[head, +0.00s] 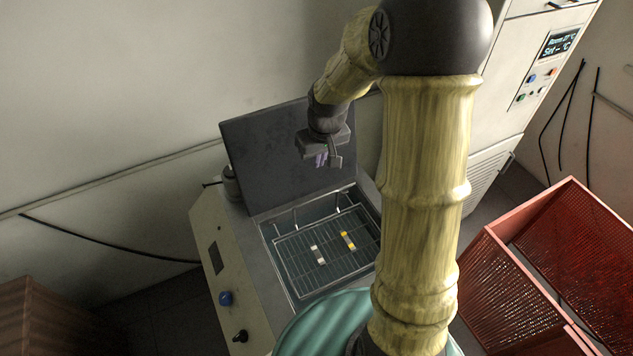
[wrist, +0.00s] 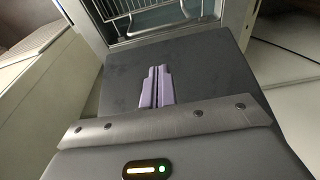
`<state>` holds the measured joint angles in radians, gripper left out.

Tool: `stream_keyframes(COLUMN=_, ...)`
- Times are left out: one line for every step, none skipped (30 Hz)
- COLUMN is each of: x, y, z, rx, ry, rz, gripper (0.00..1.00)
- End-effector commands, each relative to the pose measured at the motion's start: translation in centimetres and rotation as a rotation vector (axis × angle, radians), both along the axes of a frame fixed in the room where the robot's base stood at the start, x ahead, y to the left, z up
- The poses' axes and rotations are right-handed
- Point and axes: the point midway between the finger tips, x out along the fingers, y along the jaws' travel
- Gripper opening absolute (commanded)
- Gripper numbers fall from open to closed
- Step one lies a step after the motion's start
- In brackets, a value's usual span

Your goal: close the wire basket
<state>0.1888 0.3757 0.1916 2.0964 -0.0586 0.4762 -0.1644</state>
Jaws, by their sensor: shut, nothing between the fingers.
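The wire basket (head: 296,268) sits inside the open well of a pale bench machine (head: 229,275). A small white piece (head: 318,255) and a yellow piece (head: 348,241) show at the basket. A dark flat lid (head: 262,150) stands raised behind the well. My gripper (head: 321,160) hangs in front of the lid, above the basket and apart from it. Its purple fingers are together and empty in the wrist view (wrist: 157,88). There, the lid (wrist: 118,80) fills the view behind them and part of the basket (wrist: 150,18) shows at the top.
A red mesh crate (head: 510,300) stands at the right, and a tall white cabinet (head: 525,75) with a display behind it. A brown ribbed box (head: 40,315) is at the lower left. A blue knob (head: 226,298) is on the machine's front. The wall is close behind the lid.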

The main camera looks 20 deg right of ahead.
Motion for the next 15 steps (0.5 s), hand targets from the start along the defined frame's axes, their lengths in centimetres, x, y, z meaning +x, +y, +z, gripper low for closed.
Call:
stream_keyframes(x=0.1, y=0.0, z=0.0, rx=0.001, ry=0.001, rz=0.001, gripper=0.0)
stream_keyframes(x=0.1, y=0.0, z=-0.1, rx=0.0, ry=0.001, rz=0.002, gripper=0.0)
stream_keyframes(x=0.0, y=0.0, z=-0.1, rx=0.0, ry=0.001, rz=0.002, gripper=0.0)
stream_keyframes(x=0.0, y=0.0, z=-0.1, rx=0.001, ry=0.001, rz=0.001, gripper=0.0)
stream_keyframes(x=0.0, y=0.0, z=-0.1, rx=0.0, ry=0.001, rz=0.001, gripper=0.0)
stream_keyframes(x=0.0, y=0.0, z=-0.1, rx=0.0, ry=0.0, rz=0.001, gripper=0.0)
stream_keyframes(x=0.0, y=0.0, z=-0.1, rx=0.0, ry=0.0, rz=0.001, gripper=0.0)
stream_keyframes(x=0.0, y=0.0, z=-0.1, rx=0.0, ry=0.0, rz=0.001, gripper=0.0)
stream_keyframes(x=0.0, y=0.0, z=-0.2, rx=0.0, ry=0.0, rz=0.001, gripper=0.0)
stream_keyframes(x=0.0, y=0.0, z=-0.2, rx=0.0, ry=0.001, rz=0.001, gripper=0.0)
stream_keyframes(x=0.1, y=0.0, z=-0.3, rx=0.001, ry=0.001, rz=0.001, gripper=0.0)
stream_keyframes(x=0.1, y=0.0, z=-0.5, rx=0.001, ry=0.001, rz=0.001, gripper=0.0)
stream_keyframes(x=0.1, y=0.1, z=-0.6, rx=0.001, ry=0.001, rz=0.001, gripper=0.0)
stream_keyframes(x=0.2, y=0.1, z=-0.9, rx=0.0, ry=0.002, rz=0.001, gripper=0.0)
stream_keyframes(x=0.2, y=0.1, z=-1.2, rx=0.0, ry=0.003, rz=0.001, gripper=0.0)
